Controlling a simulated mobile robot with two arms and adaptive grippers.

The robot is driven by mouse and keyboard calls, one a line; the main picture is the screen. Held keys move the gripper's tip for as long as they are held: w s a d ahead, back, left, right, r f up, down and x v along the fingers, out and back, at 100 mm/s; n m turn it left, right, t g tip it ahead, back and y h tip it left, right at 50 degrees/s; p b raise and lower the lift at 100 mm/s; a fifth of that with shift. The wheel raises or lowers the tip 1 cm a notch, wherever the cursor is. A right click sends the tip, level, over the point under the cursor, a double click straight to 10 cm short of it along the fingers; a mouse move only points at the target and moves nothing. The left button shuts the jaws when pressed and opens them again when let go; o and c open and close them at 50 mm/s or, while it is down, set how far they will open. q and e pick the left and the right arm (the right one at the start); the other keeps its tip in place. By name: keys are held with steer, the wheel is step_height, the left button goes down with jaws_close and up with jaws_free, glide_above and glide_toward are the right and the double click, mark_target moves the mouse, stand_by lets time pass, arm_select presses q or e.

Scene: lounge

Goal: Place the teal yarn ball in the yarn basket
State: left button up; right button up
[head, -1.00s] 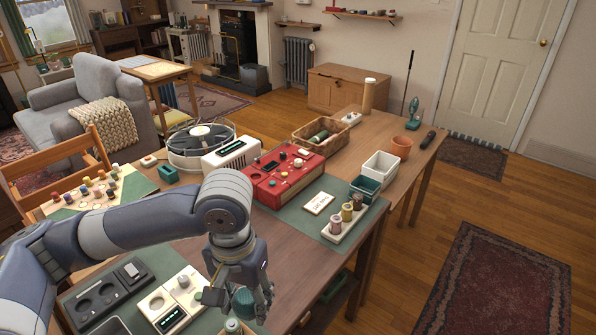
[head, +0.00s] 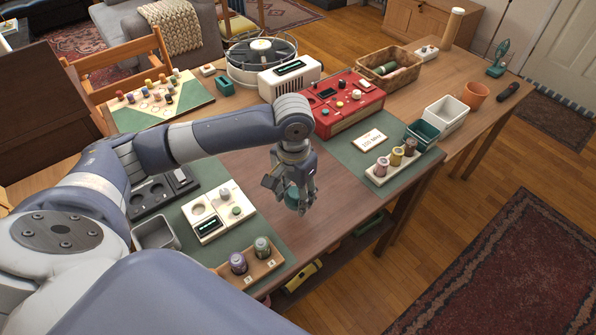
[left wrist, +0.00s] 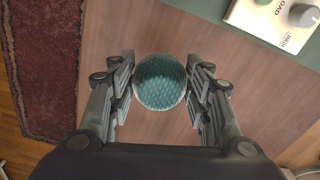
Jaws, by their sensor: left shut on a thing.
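My left gripper (head: 296,198) is shut on the teal yarn ball (head: 292,193), which hangs above bare wood of the table. In the left wrist view the round, knitted teal yarn ball (left wrist: 160,82) sits between the two fingers of the left gripper (left wrist: 161,78). The wicker yarn basket (head: 402,78) stands toward the far end of the table, beyond and to the right of the gripper. It holds a dark green roll and something pinkish. My right gripper is not in view.
A red box with knobs (head: 345,117) stands between the gripper and the basket. A spool rack (head: 392,168), a green tub (head: 421,136), a white tub (head: 446,112) and a terracotta pot (head: 475,95) are to the right. A white radio (head: 290,78) is left of the basket.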

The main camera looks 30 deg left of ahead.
arm_select(q)
steer(key=w+a, duration=0.1)
steer(key=w, duration=0.2)
steer(key=w+a, duration=0.1)
steer(key=w, duration=0.2)
steer(key=w+a+f, duration=0.1)
steer(key=w+a, duration=0.1)
steer(key=w, duration=0.1)
steer(key=shift+f+p, duration=0.4)
steer(key=shift+f, duration=1.35)
steer(key=o, duration=1.1)
steer(key=shift+f, duration=0.1)
